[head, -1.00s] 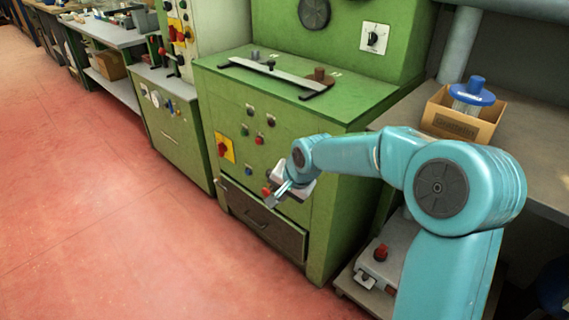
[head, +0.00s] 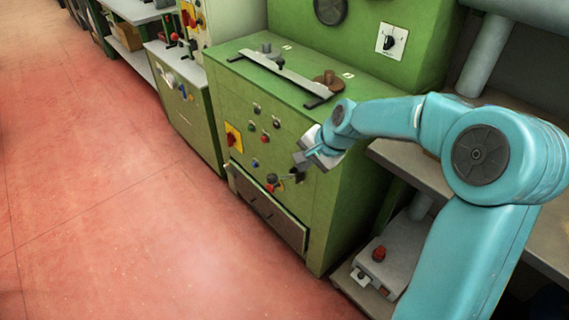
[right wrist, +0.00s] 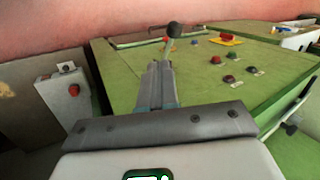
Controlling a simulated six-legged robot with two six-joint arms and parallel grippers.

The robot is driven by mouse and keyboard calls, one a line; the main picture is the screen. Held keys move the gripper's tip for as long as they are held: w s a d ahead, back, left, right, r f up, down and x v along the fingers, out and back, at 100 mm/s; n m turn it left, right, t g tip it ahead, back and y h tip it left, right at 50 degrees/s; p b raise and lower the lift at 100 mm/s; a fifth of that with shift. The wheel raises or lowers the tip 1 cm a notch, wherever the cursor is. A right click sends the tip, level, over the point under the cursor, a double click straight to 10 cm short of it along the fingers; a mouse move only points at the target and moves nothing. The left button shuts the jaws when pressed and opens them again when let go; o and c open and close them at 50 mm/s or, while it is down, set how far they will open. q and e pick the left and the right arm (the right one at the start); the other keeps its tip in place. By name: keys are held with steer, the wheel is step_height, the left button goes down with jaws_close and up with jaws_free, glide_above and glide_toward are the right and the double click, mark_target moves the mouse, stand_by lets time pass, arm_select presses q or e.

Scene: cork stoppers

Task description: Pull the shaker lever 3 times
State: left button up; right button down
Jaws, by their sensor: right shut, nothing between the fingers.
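The green machine cabinet (head: 290,215) stands in the middle of the head view. A short lever with a dark ball knob (head: 271,178) sticks out of its front face, above the drawer. In the right wrist view the lever's ball knob (right wrist: 175,30) stands just beyond the fingertips. My right gripper (head: 300,160) is shut and empty, in front of the cabinet and a little above and right of the knob. Its closed fingers also show in the right wrist view (right wrist: 158,68). I cannot tell whether they touch the lever. My left gripper is not in view.
Several buttons and a red-and-yellow switch (head: 233,138) sit on the cabinet front. A drawer (head: 268,208) is below. A grey box with a red button (head: 378,254) stands on a low shelf at the right. The red floor (head: 110,220) at the left is clear.

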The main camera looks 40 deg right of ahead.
steer(key=shift+s+r, duration=0.15)
steer(key=shift+r, duration=0.25)
steer(key=shift+f, duration=0.1)
steer(key=b, duration=0.2)
glide_toward(276, 180)
steer(key=s+d+x, duration=0.1)
steer(key=x, duration=0.4)
steer(key=shift+w+a+f, duration=0.6)
steer(key=shift+w, duration=0.25)
steer(key=shift+f, duration=0.1)
